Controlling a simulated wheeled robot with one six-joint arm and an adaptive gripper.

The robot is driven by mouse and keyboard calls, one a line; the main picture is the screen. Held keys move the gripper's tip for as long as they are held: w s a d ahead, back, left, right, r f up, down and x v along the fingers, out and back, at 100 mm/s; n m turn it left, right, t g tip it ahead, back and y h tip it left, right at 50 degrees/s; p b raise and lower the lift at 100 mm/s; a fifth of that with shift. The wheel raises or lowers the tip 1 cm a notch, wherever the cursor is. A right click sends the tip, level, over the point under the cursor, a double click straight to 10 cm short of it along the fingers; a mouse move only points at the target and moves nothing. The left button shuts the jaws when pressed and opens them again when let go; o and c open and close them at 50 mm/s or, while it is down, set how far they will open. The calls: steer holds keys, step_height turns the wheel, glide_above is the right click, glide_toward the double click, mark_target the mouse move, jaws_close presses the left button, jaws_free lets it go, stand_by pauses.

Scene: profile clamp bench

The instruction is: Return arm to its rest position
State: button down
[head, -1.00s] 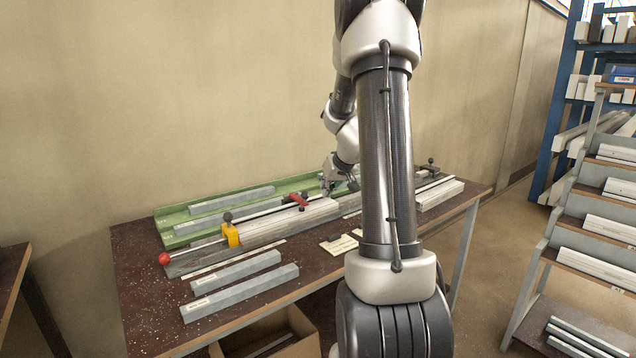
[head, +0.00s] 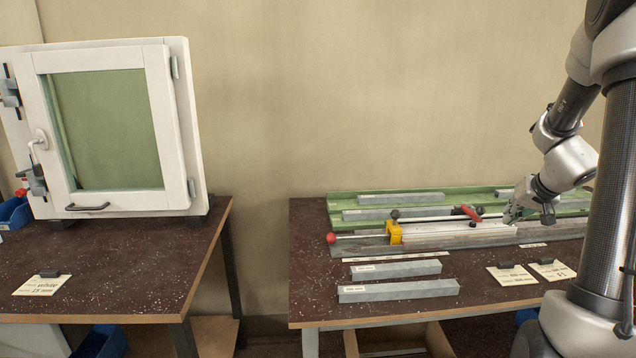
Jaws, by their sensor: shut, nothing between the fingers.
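My gripper (head: 514,212) hangs at the right of the head view, low over the far right part of the clamp bench. Its fingers are small and partly blend with the background; it is shut and holds nothing. Below and left of it lies the clamp rig with a pale profile (head: 455,234), a yellow clamp block (head: 394,233), a red lever (head: 467,212) and a red ball knob (head: 331,238). I cannot tell whether the fingertips touch the rig. My arm reaches down from the upper right.
Two grey bars (head: 398,290) lie at the front of the brown table (head: 310,308). A green tray (head: 470,197) with more bars is behind the rig. Label cards (head: 512,276) lie at the right. A second table (head: 120,290) at left bears a white window frame (head: 178,130).

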steer(key=s+a+f+m+g+y, duration=0.1)
steer(key=s+a+f+g+y, duration=0.1)
steer(key=s+a, duration=0.3)
steer(key=s+a+r+n, duration=0.2)
steer(key=s+a+r, duration=0.2)
steer(key=s, duration=0.3)
steer(key=s+a+r+n+g+h, duration=0.1)
steer(key=s+a+r+n, duration=0.1)
steer(key=s+a+r, duration=0.2)
steer(key=s+a+r+n, duration=0.1)
steer(key=s+a+r, duration=0.4)
steer(key=s+a, duration=0.3)
steer(key=s, duration=0.3)
steer(key=shift+s+a+n, duration=0.25)
steer(key=shift+a+n, duration=0.1)
steer(key=shift+n, duration=0.05)
